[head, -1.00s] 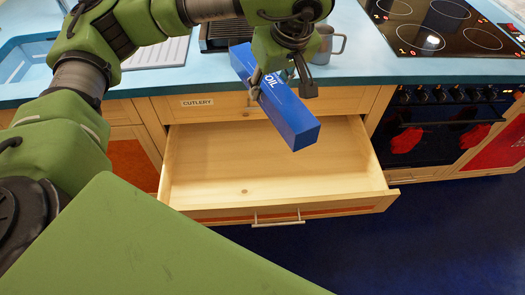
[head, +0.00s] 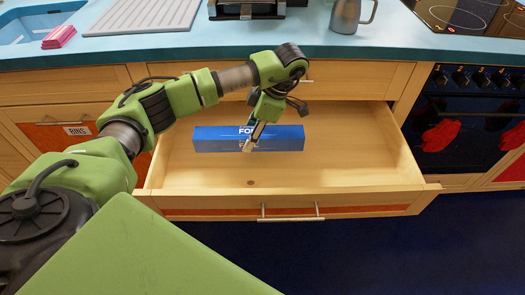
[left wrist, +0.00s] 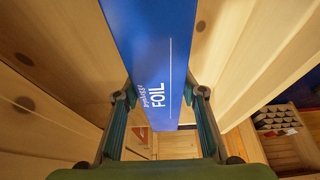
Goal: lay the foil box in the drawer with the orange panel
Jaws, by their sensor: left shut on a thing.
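The foil box (head: 215,139) is long and blue with white FOIL lettering. My left gripper (head: 252,143) is shut on it near its middle, from above. The box lies level and crosswise over the pulled-out wooden drawer (head: 355,165), in its left and middle part. I cannot tell whether it touches the drawer floor. The drawer's front carries an orange panel (head: 370,209) and a metal handle. In the left wrist view the box (left wrist: 150,50) runs between the two fingers of the gripper (left wrist: 160,98). My right gripper is not in view.
The oven (head: 465,125) stands to the right. The drawer's right part is empty.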

